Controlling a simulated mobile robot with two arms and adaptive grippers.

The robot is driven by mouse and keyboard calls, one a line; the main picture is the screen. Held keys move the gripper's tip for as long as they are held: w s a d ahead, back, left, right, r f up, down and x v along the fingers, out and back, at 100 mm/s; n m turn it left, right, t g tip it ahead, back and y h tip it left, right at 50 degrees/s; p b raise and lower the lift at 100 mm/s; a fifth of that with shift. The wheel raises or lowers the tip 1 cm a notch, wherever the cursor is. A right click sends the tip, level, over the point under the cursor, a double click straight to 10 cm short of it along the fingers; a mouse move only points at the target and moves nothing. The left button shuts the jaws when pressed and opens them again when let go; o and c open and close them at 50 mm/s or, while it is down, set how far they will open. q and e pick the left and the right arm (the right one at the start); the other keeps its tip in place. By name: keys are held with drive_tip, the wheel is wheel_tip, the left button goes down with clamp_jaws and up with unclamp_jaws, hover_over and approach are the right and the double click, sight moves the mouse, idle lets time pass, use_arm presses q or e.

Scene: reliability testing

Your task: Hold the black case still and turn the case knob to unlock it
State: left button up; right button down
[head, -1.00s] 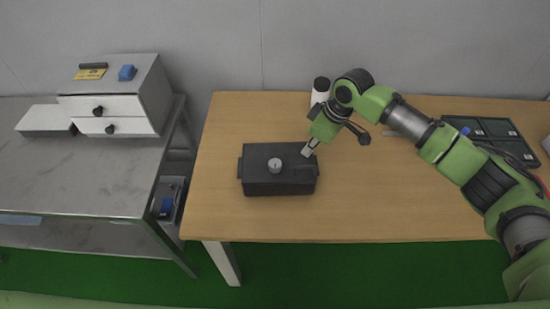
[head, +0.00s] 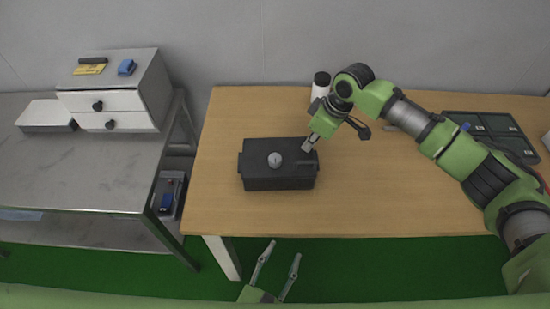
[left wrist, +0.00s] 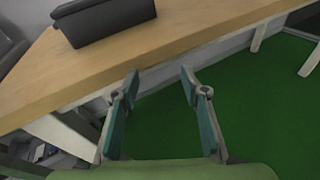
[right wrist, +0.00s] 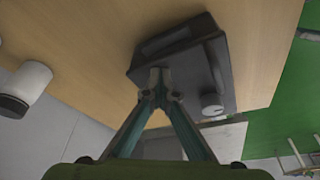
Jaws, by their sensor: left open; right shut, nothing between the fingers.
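The black case (head: 280,178) sits on the wooden table near its front left edge. Its round light-grey knob (head: 275,160) is on top. In the right wrist view the case (right wrist: 222,68) and knob (right wrist: 212,104) also show. My right gripper (head: 307,147) is shut and empty, its tips at the right end of the case top; whether they touch it I cannot tell. In the right wrist view its closed tips (right wrist: 159,72) lie over the case. My left gripper (head: 284,252) is open and empty, in front of the table edge, apart from the case (left wrist: 105,18).
A white bottle with a black cap (head: 320,88) stands behind my right gripper. A dark compartment tray (head: 490,130) lies at the table's right. A metal bench with a white drawer unit (head: 115,100) stands left. The table's front right is clear.

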use_arm(q)
wheel_tip(320, 180, up, 5)
drive_tip(key=w+m+t+h, duration=0.1)
drive_tip(key=w, duration=0.1)
drive_tip(key=n+t, duration=0.1)
drive_tip(key=n, duration=0.1)
approach(272, 164)
drive_tip(key=x, duration=1)
drive_tip(key=shift+w+d, duration=0.15)
drive_tip(key=shift+w, duration=0.15)
drive_tip(key=shift+w+d, duration=0.2)
drive_tip(key=shift+w, duration=0.25)
drive_tip(key=c, duration=1.1)
